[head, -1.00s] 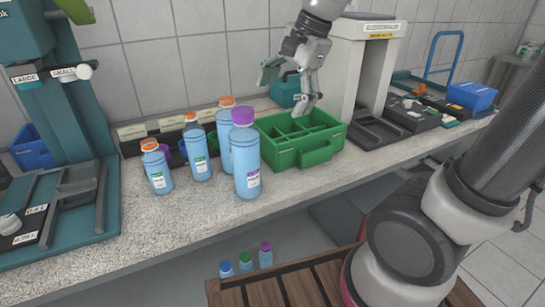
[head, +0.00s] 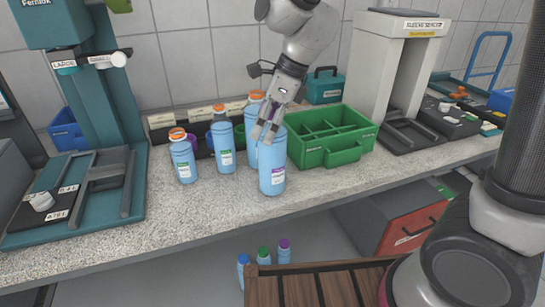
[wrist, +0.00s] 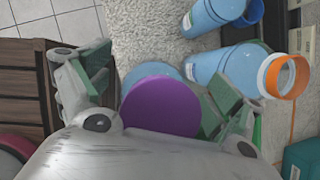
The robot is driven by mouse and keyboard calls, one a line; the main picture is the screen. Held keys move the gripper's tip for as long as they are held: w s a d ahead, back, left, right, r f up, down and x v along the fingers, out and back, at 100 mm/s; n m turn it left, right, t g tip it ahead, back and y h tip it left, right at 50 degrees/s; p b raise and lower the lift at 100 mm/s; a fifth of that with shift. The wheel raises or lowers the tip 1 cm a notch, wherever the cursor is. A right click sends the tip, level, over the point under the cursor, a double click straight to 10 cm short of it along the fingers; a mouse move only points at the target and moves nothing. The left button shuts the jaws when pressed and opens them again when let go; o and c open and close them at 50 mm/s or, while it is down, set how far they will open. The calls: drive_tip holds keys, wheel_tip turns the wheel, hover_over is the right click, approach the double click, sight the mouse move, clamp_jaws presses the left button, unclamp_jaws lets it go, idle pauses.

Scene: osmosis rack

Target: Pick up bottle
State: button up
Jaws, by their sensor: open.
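A blue bottle (head: 272,178) with a white label stands on the counter, in front of the other bottles. My gripper (head: 266,133) is open, pointing down over the bottle's top, with a finger on each side of the cap. I cannot tell whether the fingers touch the bottle.
A green divided caddy (head: 355,150) stands just right of the bottle. A dark bin row (head: 165,135) lies behind the bottles, and a teal machine (head: 120,110) is at the left. Several small capped bottles (head: 264,257) are below the counter. Bare counter (head: 210,205) lies in front.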

drive_tip(key=shift+f, duration=0.15)
drive_tip(key=shift+c, duration=0.2)
clamp_jaws()
